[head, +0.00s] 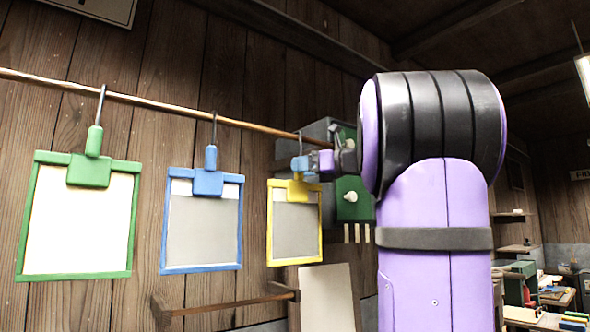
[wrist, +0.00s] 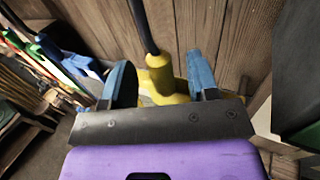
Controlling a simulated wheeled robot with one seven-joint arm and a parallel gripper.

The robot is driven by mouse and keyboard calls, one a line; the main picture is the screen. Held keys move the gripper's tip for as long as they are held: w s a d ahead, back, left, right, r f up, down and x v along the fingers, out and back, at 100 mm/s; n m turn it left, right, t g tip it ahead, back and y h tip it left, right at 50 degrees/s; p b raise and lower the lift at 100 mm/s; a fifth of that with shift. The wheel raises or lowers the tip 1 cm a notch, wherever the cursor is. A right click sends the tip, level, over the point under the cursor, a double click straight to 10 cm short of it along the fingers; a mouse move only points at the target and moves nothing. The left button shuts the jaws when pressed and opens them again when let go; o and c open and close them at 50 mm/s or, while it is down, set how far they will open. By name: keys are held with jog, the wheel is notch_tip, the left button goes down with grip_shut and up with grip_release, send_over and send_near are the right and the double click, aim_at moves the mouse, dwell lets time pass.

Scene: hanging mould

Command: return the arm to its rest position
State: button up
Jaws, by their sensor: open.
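A yellow-framed mould (head: 297,193) hangs by a hook from the wooden rail (head: 150,98) in the head view. Its yellow handle (wrist: 160,78) shows in the wrist view with a dark hook rising from it. My gripper (head: 301,163) is at that handle, with its blue fingers apart. In the wrist view my gripper (wrist: 162,84) has one finger on each side of the handle, with gaps showing. My purple and black arm fills the right middle of the head view and hides part of what is behind it.
A blue-framed mould (head: 208,183) and a green-framed mould (head: 90,171) hang further left on the rail. A green and grey machine (head: 350,200) stands close behind my gripper. A low wooden bar (head: 225,304) projects below the moulds. Benches (head: 540,318) stand at the far right.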

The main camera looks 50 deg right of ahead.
jog(key=v, duration=0.7)
jog(key=shift+s, duration=0.25)
jog(key=shift+d, duration=0.1)
jog(key=w+a+f+n+g+y, duration=0.25)
jog(key=a+f+n+g, duration=0.55)
jog(key=a+f+n, duration=0.8)
jog(key=s+a+f+n+g+h, duration=0.2)
jog(key=s+a+f+n, duration=0.3)
jog(key=a+f+n, duration=0.3)
jog(key=s+a+f+n+g+h, duration=0.2)
jog(key=s+a+f+n+h, duration=0.2)
jog(key=f, duration=1)
jog(key=s+a+n, duration=0.2)
jog(key=a+n, duration=0.2)
jog(key=n, duration=0.1)
jog(key=shift+a, duration=0.35)
jog(key=shift+h, duration=0.25)
